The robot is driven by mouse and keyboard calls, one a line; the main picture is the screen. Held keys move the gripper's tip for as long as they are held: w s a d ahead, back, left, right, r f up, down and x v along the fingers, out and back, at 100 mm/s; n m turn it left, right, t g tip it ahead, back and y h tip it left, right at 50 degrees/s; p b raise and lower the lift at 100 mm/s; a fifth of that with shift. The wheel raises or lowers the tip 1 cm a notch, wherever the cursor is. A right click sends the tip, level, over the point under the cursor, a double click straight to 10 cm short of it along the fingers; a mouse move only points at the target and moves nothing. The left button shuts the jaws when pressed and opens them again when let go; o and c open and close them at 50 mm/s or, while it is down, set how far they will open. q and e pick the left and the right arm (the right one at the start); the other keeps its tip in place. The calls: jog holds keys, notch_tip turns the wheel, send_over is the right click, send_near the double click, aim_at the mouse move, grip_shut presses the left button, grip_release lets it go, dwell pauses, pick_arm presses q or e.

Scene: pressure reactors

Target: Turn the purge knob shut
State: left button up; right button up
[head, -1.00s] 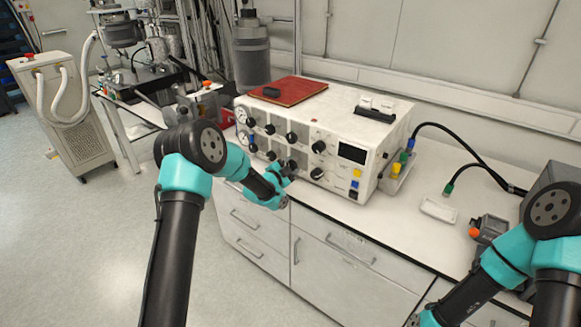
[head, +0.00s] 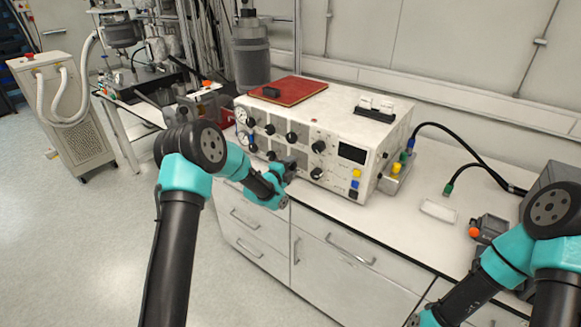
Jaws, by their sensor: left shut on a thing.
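The white control box (head: 335,128) stands on the bench with gauges, several black knobs and coloured buttons on its front panel. My left gripper (head: 290,168) is at the lower middle of this panel, shut on a knob there that the gripper mostly hides. I cannot read the panel labels, so I cannot tell by its marking that this is the purge knob. Other black knobs (head: 318,147) show above and to the right of the gripper. My right arm comes in at the right edge, and its gripper is outside the picture.
A red folder (head: 296,90) with a small black object lies on the box. To the right are black hoses (head: 470,150), a small white tray (head: 438,211) and a grey device with an orange knob (head: 474,233). Drawers (head: 340,255) lie below the bench top.

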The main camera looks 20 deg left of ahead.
pick_arm(q)
jog(key=o, duration=0.9)
jog(key=shift+s, duration=0.1)
jog(key=v, duration=1.7)
jog(key=shift+a, duration=0.1)
